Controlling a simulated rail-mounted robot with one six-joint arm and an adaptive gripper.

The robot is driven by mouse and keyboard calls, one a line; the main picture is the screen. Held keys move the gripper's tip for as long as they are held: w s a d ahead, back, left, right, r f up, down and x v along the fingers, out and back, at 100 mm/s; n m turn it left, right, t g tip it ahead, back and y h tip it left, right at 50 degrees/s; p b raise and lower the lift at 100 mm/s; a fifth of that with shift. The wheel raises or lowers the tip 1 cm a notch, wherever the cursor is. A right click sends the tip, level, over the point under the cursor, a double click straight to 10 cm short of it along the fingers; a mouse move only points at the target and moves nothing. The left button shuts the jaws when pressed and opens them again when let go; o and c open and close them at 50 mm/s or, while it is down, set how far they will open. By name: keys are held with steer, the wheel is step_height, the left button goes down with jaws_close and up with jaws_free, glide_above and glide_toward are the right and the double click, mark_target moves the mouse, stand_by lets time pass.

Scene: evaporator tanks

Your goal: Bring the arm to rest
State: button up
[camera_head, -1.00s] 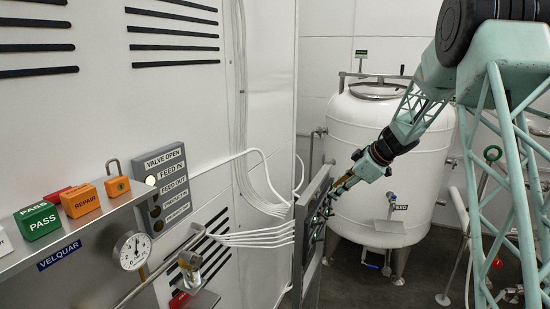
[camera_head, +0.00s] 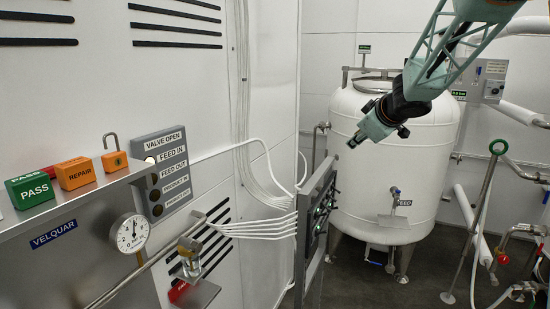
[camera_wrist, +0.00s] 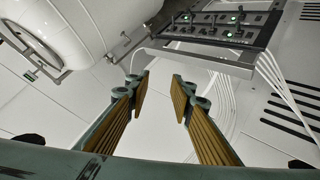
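My gripper (camera_head: 355,141) hangs in the air at the end of my arm, in front of the white tank (camera_head: 349,205) and above the dark control panel (camera_head: 318,222) in the head view. In the wrist view my gripper (camera_wrist: 162,92) has its two ribbed fingers apart with nothing between them, so it is open and empty. The panel (camera_wrist: 225,38) with its switches and green lights stands beyond the fingertips in the wrist view, apart from them.
A steel shelf (camera_head: 95,212) at left carries a green PASS block (camera_head: 30,190), an orange REPAIR block (camera_head: 76,173) and an orange padlock (camera_head: 114,160). A gauge (camera_head: 131,234) is on its front. Pipes and valves (camera_head: 500,255) stand at right. Free floor shows around the tank.

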steer(key=s+d+m+g+h+b, duration=0.1)
steer(key=s+d+m+h+b, duration=0.25)
steer(key=s, duration=1.05)
steer(key=s+d+m+g+h+b, duration=0.1)
steer(key=s+d+m+h+b, duration=0.2)
steer(key=s, duration=1.2)
steer(key=s+a+f+m+g+y+b, duration=0.1)
steer(key=s+a+f, duration=0.3)
steer(key=s, duration=0.8)
steer(key=s+a+f+m+g+y+b, duration=0.1)
steer(key=s+a+f+b, duration=0.3)
steer(key=s+f, duration=0.5)
steer(key=s+a+f+m+g+y+b, duration=0.1)
steer(key=s+a+f+g+y+b, duration=0.2)
steer(key=s, duration=1.4)
steer(key=a+f, duration=0.3)
steer(key=shift+f, duration=0.35)
